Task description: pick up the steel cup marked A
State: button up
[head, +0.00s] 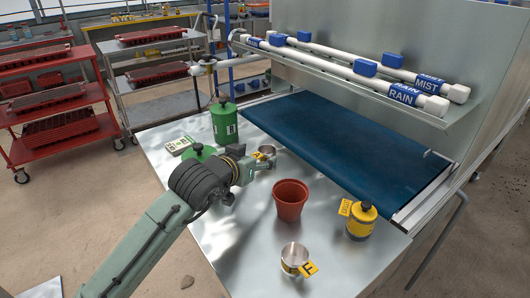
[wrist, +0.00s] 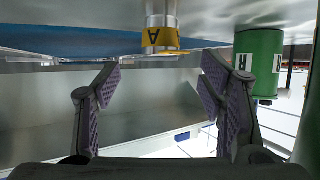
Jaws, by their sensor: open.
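The steel cup marked A (wrist: 161,14) shows at the top middle of the wrist view, which looks upside down. Its yellow tag (wrist: 160,38) carries the letter A. In the head view a small steel cup (head: 266,151) stands on the metal table just beyond my gripper (head: 268,162); its tag cannot be read there. In the wrist view my gripper (wrist: 158,85) has its fingers spread wide with nothing between them. The cup lies beyond the fingertips, roughly midway between them sideways, and no contact shows.
A second steel cup (head: 293,257), tagged F, stands at the table's front. A brown pot (head: 290,200), a yellow canister (head: 361,222), a green canister (head: 225,124) and a packet (head: 179,145) also stand around my arm. The blue belt (head: 350,140) edges the table.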

aim_at(270, 149)
jog(key=p+x, duration=0.2)
jog(key=x, duration=0.4)
jog(key=shift+w, duration=0.3)
jog(key=shift+c, duration=0.6)
jog(key=c, duration=1.2)
jog(key=shift+o, duration=0.2)
jog(key=shift+d, duration=0.1)
